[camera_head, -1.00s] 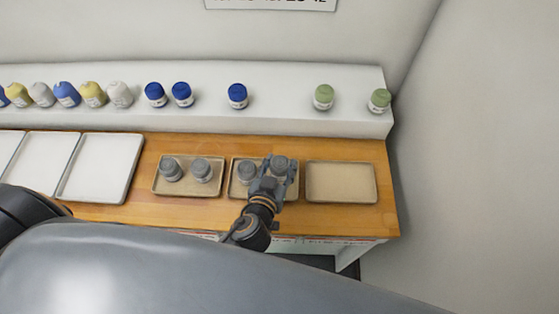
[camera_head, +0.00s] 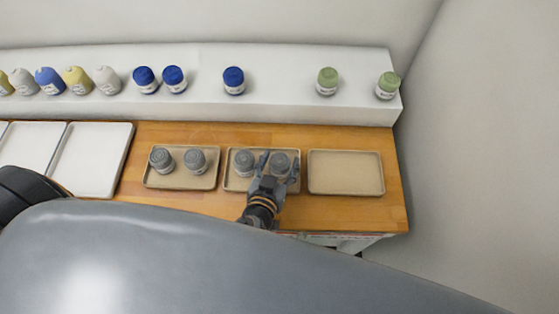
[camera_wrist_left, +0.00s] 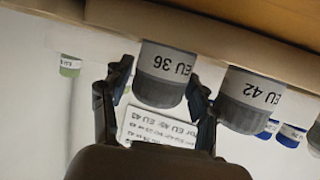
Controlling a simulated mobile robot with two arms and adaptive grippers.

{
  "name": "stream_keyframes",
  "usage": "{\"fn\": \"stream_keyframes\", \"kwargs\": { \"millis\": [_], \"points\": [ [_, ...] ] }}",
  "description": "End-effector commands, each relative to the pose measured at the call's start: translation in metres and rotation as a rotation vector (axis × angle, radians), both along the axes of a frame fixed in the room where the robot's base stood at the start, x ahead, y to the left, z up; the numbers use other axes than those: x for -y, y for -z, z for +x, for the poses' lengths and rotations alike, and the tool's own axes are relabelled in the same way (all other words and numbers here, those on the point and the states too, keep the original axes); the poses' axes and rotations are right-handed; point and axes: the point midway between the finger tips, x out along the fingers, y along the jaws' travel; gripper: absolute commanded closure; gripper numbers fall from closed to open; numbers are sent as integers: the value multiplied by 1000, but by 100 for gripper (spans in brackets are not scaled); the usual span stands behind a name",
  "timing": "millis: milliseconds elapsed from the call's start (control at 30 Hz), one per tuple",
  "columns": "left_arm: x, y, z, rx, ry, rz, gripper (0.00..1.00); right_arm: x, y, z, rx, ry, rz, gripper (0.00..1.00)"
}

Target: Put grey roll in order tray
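Two grey rolls stand in the left tan tray (camera_head: 181,182): one (camera_head: 162,159) and another (camera_head: 195,160). Two more stand in the middle tan tray (camera_head: 234,184): one at left (camera_head: 244,162) and one at right (camera_head: 280,164). My left gripper (camera_head: 278,166) is at the right one, with its fingers on either side. In the wrist view, which is upside down, this roll (camera_wrist_left: 165,72) reads "EU 36" and sits between the open fingers, with small gaps visible. A neighbouring grey roll (camera_wrist_left: 249,98) reads "EU 42". My right gripper is not in view.
The right tan tray (camera_head: 345,187) is empty. White trays (camera_head: 92,160) lie at the left. A raised white shelf (camera_head: 285,103) behind holds blue, green, yellow and pale rolls. A printed card (camera_wrist_left: 160,128) shows beyond the fingers in the wrist view.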

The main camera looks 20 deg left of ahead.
Motion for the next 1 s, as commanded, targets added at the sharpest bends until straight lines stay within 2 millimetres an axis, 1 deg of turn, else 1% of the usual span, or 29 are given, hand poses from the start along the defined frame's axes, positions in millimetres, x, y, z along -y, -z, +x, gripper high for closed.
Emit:
{"fn": "stream_keyframes", "kwargs": {
  "millis": [267, 433, 467, 567, 800, 1000],
  "points": [
    [0, 0, 0, 0, 0, 0, 30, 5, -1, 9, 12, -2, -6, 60],
    [0, -7, 0, 0, 0, 1, 30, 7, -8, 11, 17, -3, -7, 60],
    [0, -3, -5, -2, 1, -1, 30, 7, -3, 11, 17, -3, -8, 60],
    [1, -7, -21, -3, 0, -2, 30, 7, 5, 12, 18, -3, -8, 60],
    [3, -22, -68, -3, -1, -2, 30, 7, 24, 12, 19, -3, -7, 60],
    [4, -35, -97, -2, 0, 0, 30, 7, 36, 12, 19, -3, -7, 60]
  ]
}}
